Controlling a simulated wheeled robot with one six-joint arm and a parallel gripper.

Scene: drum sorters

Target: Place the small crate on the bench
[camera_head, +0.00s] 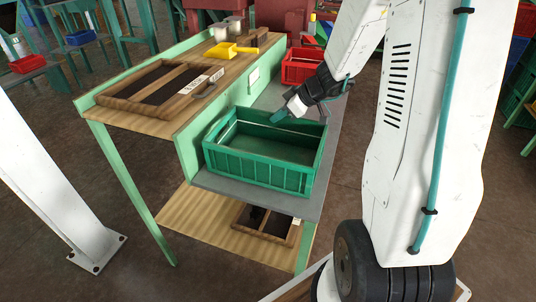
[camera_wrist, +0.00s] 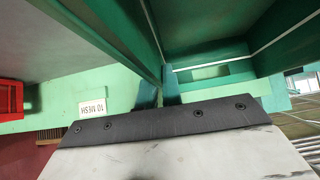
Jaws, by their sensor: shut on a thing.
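A green crate (camera_head: 258,172) with ribbed sides and an open, empty-looking inside is at the grey lower ledge (camera_head: 310,205) of the green-framed bench (camera_head: 160,125). It looks level, but I cannot tell whether its base touches the ledge. My gripper (camera_head: 280,116) is at the crate's far wall, toward the right. In the wrist view, my gripper's two teal fingers (camera_wrist: 160,92) are shut on a wall of the green crate (camera_wrist: 125,35). The crate's inner far corner is partly hidden by my gripper.
A red crate (camera_head: 300,66) stands behind on the same ledge. The wooden bench top holds a framed sieve (camera_head: 160,85), a yellow scoop (camera_head: 228,51) and pale cups (camera_head: 222,30). Another frame (camera_head: 268,222) lies on the lower shelf. A white post (camera_head: 50,190) stands left.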

